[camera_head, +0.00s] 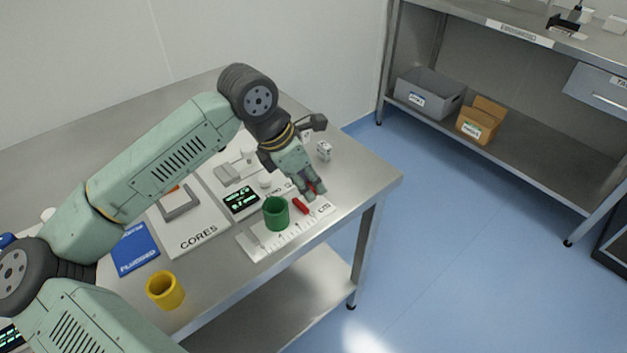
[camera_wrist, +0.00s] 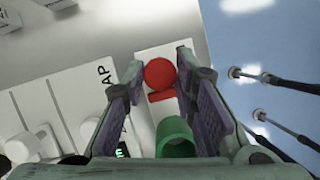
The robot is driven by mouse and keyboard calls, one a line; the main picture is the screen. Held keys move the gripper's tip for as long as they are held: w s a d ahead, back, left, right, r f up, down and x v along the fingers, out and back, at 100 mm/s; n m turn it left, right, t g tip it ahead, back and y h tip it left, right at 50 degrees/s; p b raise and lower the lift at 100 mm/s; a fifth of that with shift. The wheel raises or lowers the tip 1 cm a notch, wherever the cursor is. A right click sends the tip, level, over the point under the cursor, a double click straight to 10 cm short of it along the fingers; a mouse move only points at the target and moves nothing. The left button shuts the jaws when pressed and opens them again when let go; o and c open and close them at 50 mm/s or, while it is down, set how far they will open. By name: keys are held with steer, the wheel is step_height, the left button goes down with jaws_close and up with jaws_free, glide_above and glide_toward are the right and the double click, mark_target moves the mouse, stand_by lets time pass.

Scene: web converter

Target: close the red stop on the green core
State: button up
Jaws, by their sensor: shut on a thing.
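The green core (camera_head: 276,214) is a short hollow cylinder standing on a white scale plate (camera_head: 258,247) near the table's front edge. The red stop shows as a bar (camera_head: 301,206) to the right of the core, with a visible gap between them. In the wrist view the stop has a round red knob (camera_wrist: 159,72) and the bar beside it (camera_wrist: 161,97); the green core (camera_wrist: 175,138) is below the bar. My gripper (camera_head: 312,190) points down at the plate's right end, its fingers shut on the red knob, which they partly hide in the head view.
A yellow cylinder (camera_head: 165,290) stands at the table's front left, near a blue card (camera_head: 135,249). A white board marked CORES (camera_head: 196,236) and a small dark display (camera_head: 241,201) lie left of the plate. A small white item (camera_head: 324,151) stands behind my gripper.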

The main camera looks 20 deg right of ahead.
steer(key=shift+s+a+f+b, duration=0.15)
steer(key=shift+a+b, duration=0.1)
steer(key=shift+a, duration=0.15)
steer(key=shift+s+a+f+b, duration=0.1)
steer(key=shift+a+b, duration=0.1)
steer(key=shift+a, duration=0.15)
steer(key=shift+s+a+r, duration=0.2)
steer(key=shift+a+r, duration=0.1)
steer(key=shift+a, duration=0.05)
steer(key=o, duration=0.9)
steer(key=shift+d, duration=0.1)
steer(key=shift+c, duration=0.2)
steer(key=v, duration=1.2)
steer(key=shift+c, duration=0.5)
